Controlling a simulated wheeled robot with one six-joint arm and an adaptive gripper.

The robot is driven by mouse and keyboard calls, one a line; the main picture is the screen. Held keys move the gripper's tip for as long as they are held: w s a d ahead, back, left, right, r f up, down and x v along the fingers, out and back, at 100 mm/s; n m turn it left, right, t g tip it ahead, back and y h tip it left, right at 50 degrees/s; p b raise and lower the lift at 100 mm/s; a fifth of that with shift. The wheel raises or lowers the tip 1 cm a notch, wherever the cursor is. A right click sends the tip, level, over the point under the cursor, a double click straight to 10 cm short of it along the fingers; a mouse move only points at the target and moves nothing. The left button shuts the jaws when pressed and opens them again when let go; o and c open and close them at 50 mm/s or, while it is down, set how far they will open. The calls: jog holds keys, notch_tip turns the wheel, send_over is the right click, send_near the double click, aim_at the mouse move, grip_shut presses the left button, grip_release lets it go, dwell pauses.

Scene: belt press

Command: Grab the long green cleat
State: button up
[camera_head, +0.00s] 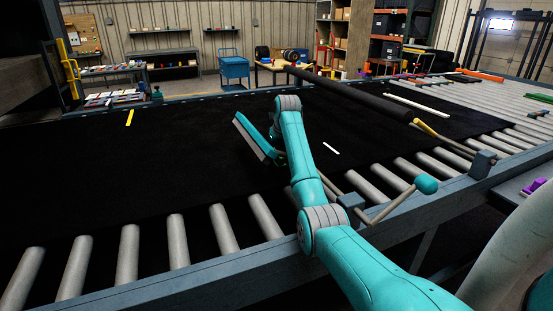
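A bright green strip (540,98) lies at the far right edge on the pale slatted surface, partly cut off by the picture's edge. My gripper (279,160) is low over the black belt (90,165), left of the picture's centre, well away from both green pieces. A long grey and teal piece (255,138) slants up and left beside it; I cannot tell whether it is held. The fingers are too small and dark to read.
A long dark roll (350,94) lies across the belt at the back. A white strip (418,103) and an orange bar (481,75) lie to the right. Grey rollers (177,240) and a metal rail run along the front, with a teal-knobbed lever (426,184).

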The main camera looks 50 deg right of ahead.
jog(key=shift+f, duration=0.1)
grip_shut()
dwell(0.3)
notch_tip(320, 180, up, 11)
jog(key=shift+f, duration=0.2)
dwell(0.4)
